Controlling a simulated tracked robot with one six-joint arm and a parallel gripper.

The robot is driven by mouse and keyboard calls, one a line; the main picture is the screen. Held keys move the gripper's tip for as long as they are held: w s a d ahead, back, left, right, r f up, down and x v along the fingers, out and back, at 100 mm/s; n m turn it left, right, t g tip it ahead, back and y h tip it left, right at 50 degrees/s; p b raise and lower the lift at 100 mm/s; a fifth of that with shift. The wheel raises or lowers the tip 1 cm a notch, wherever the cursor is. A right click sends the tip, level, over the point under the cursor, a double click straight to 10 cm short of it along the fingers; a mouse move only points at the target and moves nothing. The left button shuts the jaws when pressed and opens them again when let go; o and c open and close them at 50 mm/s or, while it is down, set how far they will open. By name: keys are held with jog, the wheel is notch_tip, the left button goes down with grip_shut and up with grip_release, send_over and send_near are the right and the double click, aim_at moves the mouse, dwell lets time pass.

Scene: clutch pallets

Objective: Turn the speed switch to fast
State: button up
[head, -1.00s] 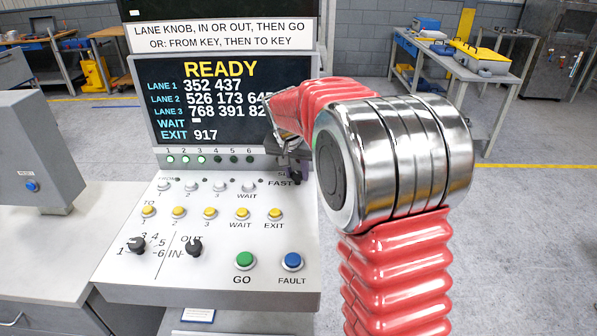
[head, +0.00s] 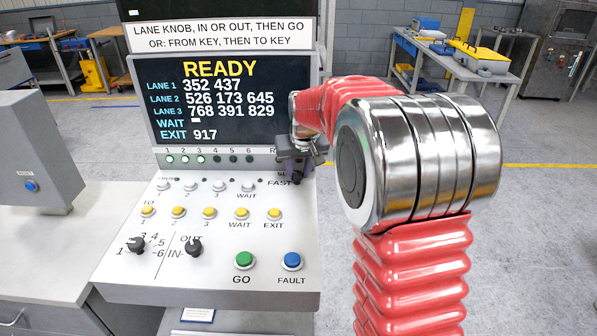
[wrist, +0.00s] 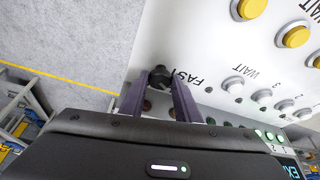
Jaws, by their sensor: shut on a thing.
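The speed switch is a small black knob (wrist: 161,74) at the edge of the white sloping panel, beside the printed word FAST. In the wrist view it sits between the tips of the two purple fingers of my gripper (wrist: 157,84), which are shut on it. In the head view my gripper (head: 294,165) is at the panel's upper right corner, above the FAST label (head: 279,183). It hides most of the switch there, and I cannot tell which way the switch points.
The screen (head: 225,100) behind reads READY. Open floor lies to the right.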

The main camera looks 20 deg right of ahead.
jog(key=shift+d+f+n+y, duration=0.1)
jog(key=shift+n+y, duration=0.25)
jog(key=shift+n, duration=0.7)
jog(key=shift+d+r+n+y, duration=0.1)
jog(key=shift+n+y, duration=0.3)
jog(key=shift+n, duration=0.6)
jog(key=shift+d+f+n+y, duration=0.1)
jog(key=shift+n+y, duration=0.25)
jog(key=shift+n, duration=0.7)
jog(key=o, duration=1)
jog(key=v, duration=1.3)
jog(key=shift+d+r, duration=0.1)
jog(key=shift+r, duration=0.35)
